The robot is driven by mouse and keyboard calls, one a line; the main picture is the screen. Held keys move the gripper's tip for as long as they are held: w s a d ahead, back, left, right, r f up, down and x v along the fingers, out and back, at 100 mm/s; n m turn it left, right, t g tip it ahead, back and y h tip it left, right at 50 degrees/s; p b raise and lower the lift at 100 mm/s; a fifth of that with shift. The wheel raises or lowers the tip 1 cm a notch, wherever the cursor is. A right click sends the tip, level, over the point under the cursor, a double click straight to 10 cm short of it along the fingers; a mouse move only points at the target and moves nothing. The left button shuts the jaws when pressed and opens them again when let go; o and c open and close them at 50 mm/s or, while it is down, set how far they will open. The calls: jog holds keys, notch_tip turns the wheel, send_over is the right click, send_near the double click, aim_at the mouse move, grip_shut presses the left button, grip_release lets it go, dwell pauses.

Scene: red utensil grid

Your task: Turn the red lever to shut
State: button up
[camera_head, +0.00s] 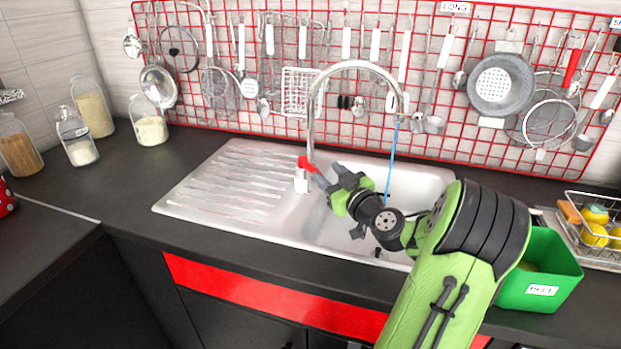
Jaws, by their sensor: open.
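The red lever (307,164) sits on a white base at the foot of the tall curved tap (311,120), at the back of the sink. A thin blue stream of water (391,155) falls from the spout into the basin. My gripper (325,175) is open at the sink, just right of the lever, with its fingers pointing left toward it. One finger looks very close to the lever, but I cannot tell whether they touch. My arm covers part of the basin.
The white sink (190,203) has a ribbed drainboard on the left. A red grid (225,60) with hanging utensils covers the back wall. A green bin (545,285) stands right of my arm, near a wire basket of yellow fruit (595,225). Glass jars (92,107) stand at left.

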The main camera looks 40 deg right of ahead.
aim_at(305, 163)
jog(key=w+f, duration=0.1)
jog(key=w, duration=0.1)
jog(key=w+d+f, duration=0.1)
jog(key=w, duration=0.2)
jog(key=w+d+f, duration=0.1)
jog(key=w, duration=0.1)
jog(key=shift+w+p, duration=0.15)
jog(key=shift+p, duration=0.2)
grip_shut()
